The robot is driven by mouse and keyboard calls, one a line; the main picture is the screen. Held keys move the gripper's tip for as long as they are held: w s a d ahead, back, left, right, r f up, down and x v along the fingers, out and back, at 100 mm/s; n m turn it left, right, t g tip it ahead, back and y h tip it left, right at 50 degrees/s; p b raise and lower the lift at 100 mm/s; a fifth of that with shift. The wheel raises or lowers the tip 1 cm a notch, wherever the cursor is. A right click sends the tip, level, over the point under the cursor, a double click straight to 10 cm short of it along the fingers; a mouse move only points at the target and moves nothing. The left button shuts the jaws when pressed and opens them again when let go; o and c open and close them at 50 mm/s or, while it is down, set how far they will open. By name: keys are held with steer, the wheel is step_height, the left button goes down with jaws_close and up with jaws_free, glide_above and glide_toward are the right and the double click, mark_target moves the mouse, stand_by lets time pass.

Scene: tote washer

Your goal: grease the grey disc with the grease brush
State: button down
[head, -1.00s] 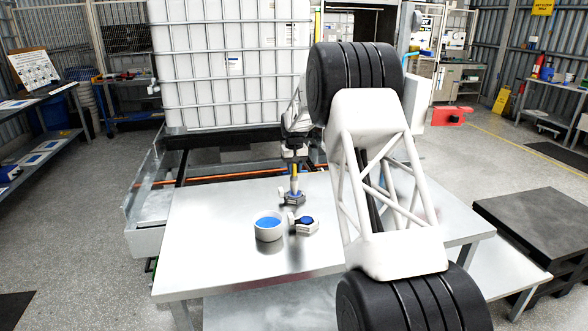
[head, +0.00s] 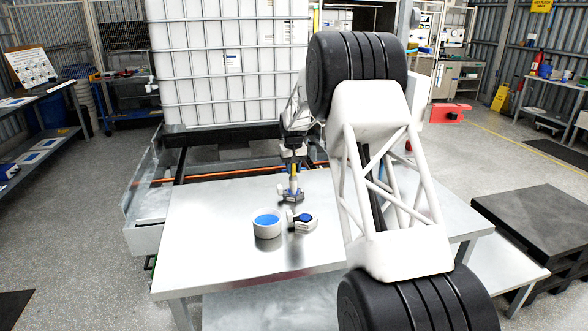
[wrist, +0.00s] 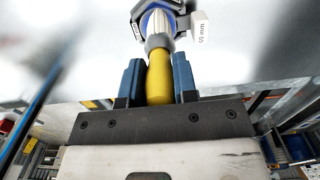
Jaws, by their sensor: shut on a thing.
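My gripper (wrist: 158,88) is shut on the yellow handle of the grease brush (wrist: 159,78), which points down in the head view (head: 294,180). The brush's pale bristles are over a dark grey, many-sided piece (wrist: 140,8) with a blue face and a white tag reading "50 mm". That piece also shows under the brush in the head view (head: 291,197). The bristles seem to touch the blue face, but contact is not certain. A similar grey piece with a blue top (head: 305,221) lies nearer. I cannot tell for sure which is the grey disc.
A pale round pot with blue contents (head: 267,231) stands left of the nearer piece. All are on a shiny metal table (head: 205,240), clear at left and front. A large white caged tank (head: 230,65) stands behind. My arm hides the table's right part.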

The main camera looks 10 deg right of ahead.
steer(key=shift+a, duration=0.5)
steer(key=shift+w, duration=0.1)
stand_by(0.3)
steer(key=shift+w, duration=1.1)
steer(key=shift+r, duration=0.2)
step_height(320, 180, up, 7)
steer(key=shift+f, duration=0.2)
stand_by(0.8)
stand_by(0.4)
steer(key=shift+s+a, duration=0.1)
stand_by(0.4)
